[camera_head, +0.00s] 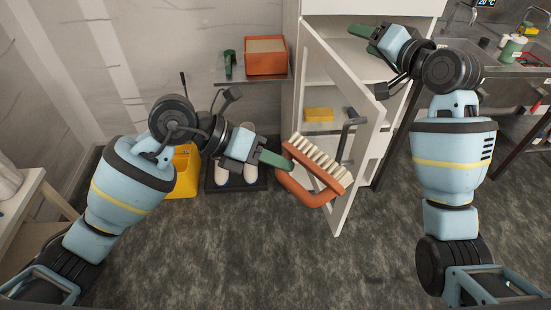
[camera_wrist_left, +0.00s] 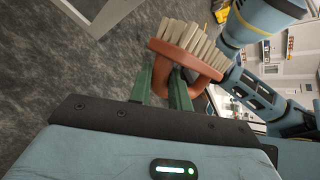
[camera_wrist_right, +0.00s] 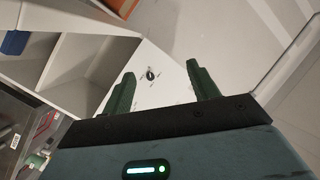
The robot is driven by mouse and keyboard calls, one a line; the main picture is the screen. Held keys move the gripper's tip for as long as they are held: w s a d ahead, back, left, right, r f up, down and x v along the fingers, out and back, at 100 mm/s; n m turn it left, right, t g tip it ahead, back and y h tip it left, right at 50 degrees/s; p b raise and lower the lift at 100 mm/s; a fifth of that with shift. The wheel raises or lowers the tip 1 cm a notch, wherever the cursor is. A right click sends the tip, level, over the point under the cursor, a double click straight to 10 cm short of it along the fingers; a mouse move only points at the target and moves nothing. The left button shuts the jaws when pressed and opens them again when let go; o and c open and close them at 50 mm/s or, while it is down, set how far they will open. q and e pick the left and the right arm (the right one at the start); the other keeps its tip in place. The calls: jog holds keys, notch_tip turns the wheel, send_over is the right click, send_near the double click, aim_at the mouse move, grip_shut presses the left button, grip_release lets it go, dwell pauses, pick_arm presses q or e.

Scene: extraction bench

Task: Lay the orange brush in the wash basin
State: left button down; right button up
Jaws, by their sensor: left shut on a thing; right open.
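The orange brush (camera_head: 318,185) has pale bristles and a looped orange handle. My left gripper (camera_head: 282,162) is shut on it and holds it in the air in front of the open cabinet door; the brush also shows in the left wrist view (camera_wrist_left: 178,50) beyond the green fingers (camera_wrist_left: 166,78). My right gripper (camera_head: 362,32) is near the cabinet's upper part; the right wrist view shows its fingers (camera_wrist_right: 160,82) apart, with nothing between them. A steel sink counter (camera_head: 480,68) with a tap is at the upper right; the basin's inside is not clearly visible.
The white cabinet door (camera_head: 368,125) stands open between my arms. A yellow block (camera_head: 318,115) lies on a cabinet shelf. An orange box (camera_head: 266,56) sits on a wall shelf. A yellow container (camera_head: 182,180) and footwear (camera_head: 222,175) stand on the floor. The foreground floor is clear.

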jog(key=d+f+m+h, duration=0.3)
jog(key=d+f+h, duration=0.2)
jog(key=d+f, duration=0.65)
jog(key=s+d+f+h, duration=0.1)
jog(key=s+d+f, duration=0.15)
jog(key=f, duration=0.35)
jog(key=s+d+f+h, duration=0.1)
jog(key=s+d+f, duration=0.1)
jog(key=s+f, duration=0.35)
jog(key=s+a+f+n+g, duration=0.2)
jog(key=s+a+f, duration=0.2)
jog(key=s+f, duration=0.5)
jog(key=s+a+f+n+g, duration=0.2)
jog(key=s+a+f, duration=0.1)
jog(key=s+f, duration=0.65)
jog(key=s+a+f+n+g+y, duration=0.1)
jog(key=s+a+f, duration=0.3)
jog(key=s, duration=0.5)
jog(key=s+a+f+n+g, duration=0.1)
jog(key=s+a+f, duration=0.3)
jog(key=s, duration=0.6)
jog(key=shift+f+n+y, duration=0.3)
jog(key=shift+n+y, duration=0.1)
jog(key=shift+n, duration=0.5)
